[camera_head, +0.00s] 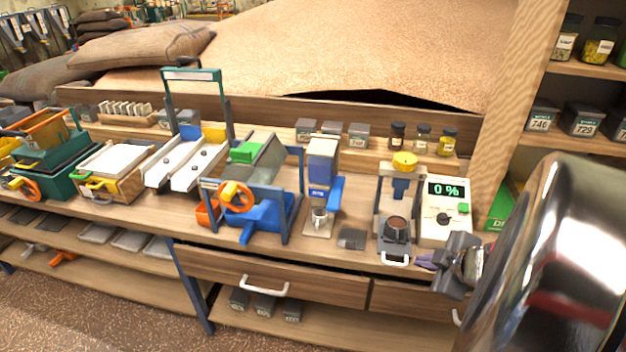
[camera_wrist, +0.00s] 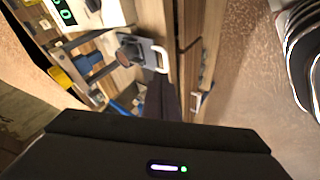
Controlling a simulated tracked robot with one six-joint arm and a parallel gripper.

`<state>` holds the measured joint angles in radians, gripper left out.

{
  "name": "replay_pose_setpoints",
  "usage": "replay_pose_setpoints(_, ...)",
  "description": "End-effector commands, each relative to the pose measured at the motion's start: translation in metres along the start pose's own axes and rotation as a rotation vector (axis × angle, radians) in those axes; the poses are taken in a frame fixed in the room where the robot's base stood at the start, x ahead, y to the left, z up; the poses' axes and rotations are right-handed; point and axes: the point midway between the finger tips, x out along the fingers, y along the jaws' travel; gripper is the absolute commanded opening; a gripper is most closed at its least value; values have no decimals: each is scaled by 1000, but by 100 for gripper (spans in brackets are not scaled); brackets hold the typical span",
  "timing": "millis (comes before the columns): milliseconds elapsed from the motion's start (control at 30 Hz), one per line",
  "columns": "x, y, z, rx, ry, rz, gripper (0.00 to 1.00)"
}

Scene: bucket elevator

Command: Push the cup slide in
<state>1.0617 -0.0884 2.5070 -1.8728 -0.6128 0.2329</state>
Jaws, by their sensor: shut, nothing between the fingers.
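The cup slide (camera_head: 395,258) is a grey plate with a white loop handle at the bench's front edge. It carries a dark cup (camera_head: 397,230) and stands out in front of the press-like stand (camera_head: 384,190) with a yellow knob. In the wrist view the slide's white handle (camera_wrist: 163,58) is just beyond my fingers (camera_wrist: 163,92). My gripper (camera_head: 423,261) is shut and empty, just right of the handle in the head view. I cannot tell whether it touches the handle.
A meter box (camera_head: 446,212) reading 0 % stands right of the stand. A small dark block (camera_head: 351,239) and a blue-and-white dispenser (camera_head: 321,185) stand to the left. Drawers with white handles (camera_head: 265,287) are under the bench front. The floor in front is clear.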

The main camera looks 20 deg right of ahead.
Motion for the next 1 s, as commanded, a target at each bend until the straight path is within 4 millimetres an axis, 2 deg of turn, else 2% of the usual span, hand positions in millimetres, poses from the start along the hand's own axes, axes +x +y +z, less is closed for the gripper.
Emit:
replay_pose_setpoints(100,-2,-29,13,-1,44,-92,0)
replay_pose_setpoints(233,-5,-46,18,-3,72,-146,0)
replay_pose_setpoints(700,-3,-49,17,-7,79,-156,0)
replay_pose_setpoints(1000,21,-54,15,-6,79,-159,0)
